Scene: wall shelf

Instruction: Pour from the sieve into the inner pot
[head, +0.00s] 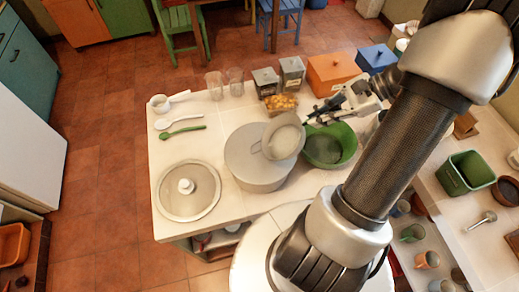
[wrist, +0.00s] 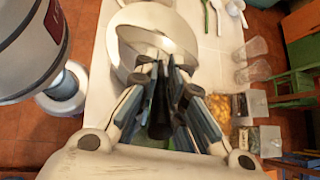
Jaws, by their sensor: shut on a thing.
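The sieve (head: 283,138) is a round grey bowl, tilted above the right side of the inner pot. It also shows beyond my fingers in the wrist view (wrist: 165,22). The inner pot (head: 242,160) is a wide grey pot standing upright on the white counter. The sieve hides part of its top. My gripper (head: 316,116) is to the right of the pot, above the green bowl (head: 345,137). It is shut on the sieve's dark handle, between the fingers in the wrist view (wrist: 160,95). I cannot tell what is in the sieve or the pot.
A glass lid (head: 187,205) lies left of the pot on the counter (head: 222,118).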

